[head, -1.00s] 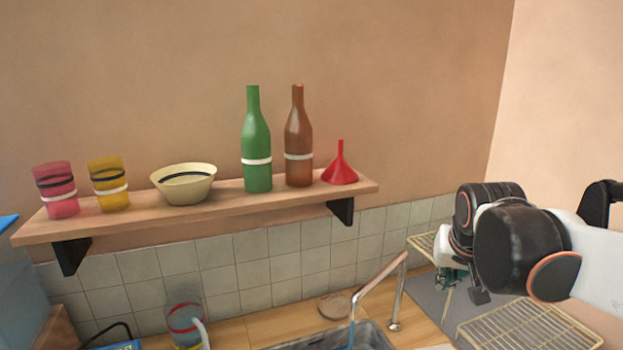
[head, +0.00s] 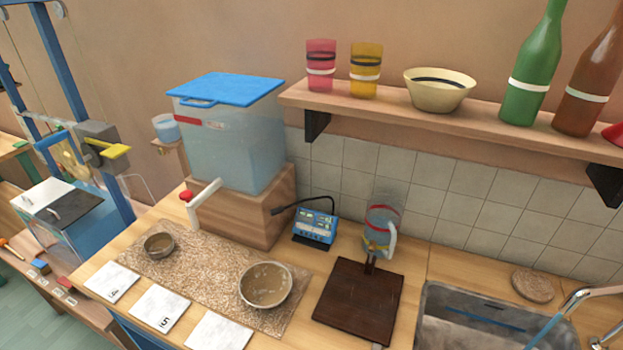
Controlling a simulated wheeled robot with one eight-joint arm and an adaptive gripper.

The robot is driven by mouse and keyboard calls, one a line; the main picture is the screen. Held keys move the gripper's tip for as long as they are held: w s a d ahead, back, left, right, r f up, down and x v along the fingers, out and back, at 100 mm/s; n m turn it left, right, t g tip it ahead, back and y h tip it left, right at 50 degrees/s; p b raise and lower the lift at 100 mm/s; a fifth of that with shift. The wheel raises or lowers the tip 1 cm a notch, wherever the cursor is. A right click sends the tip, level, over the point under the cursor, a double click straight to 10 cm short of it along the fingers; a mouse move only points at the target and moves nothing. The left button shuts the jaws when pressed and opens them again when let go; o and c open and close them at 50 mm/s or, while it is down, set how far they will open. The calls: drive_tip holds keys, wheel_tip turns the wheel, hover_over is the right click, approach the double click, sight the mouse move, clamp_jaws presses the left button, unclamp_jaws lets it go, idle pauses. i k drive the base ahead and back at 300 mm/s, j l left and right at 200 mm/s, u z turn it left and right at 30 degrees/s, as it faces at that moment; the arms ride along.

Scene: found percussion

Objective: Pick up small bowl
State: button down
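A small brown bowl (head: 159,245) sits at the left end of a speckled mat (head: 205,270) on the wooden counter. A larger bowl (head: 265,285) stands on the same mat to its right. A cream bowl with a dark band (head: 439,90) stands on the wall shelf. My gripper is not in the current head view, so its state is hidden.
A blue-lidded water tank (head: 230,130) stands on a wooden block behind the mat. Numbered white cards (head: 160,311) lie along the front edge. A dark board (head: 359,302), a blue meter (head: 316,227), a jug (head: 381,230) and a sink (head: 470,322) are to the right.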

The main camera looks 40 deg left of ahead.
sight(158, 245)
drive_tip(key=u, duration=2.7)
drive_tip(key=i+j, duration=0.1)
drive_tip(key=j, duration=0.2)
drive_tip(key=i+j, duration=0.1)
drive_tip(key=j, duration=0.15)
drive_tip(key=i+j, duration=0.1)
drive_tip(key=j, duration=0.2)
drive_tip(key=i+j+z, duration=0.15)
drive_tip(key=j+z, duration=0.6)
drive_tip(key=i+j+z, duration=0.1)
drive_tip(key=j+z, duration=0.25)
drive_tip(key=i+z, duration=0.15)
drive_tip(key=z, duration=0.25)
drive_tip(key=i+j+z, duration=0.1)
drive_tip(key=z, duration=0.3)
drive_tip(key=i+j, duration=0.15)
drive_tip(key=i, duration=0.05)
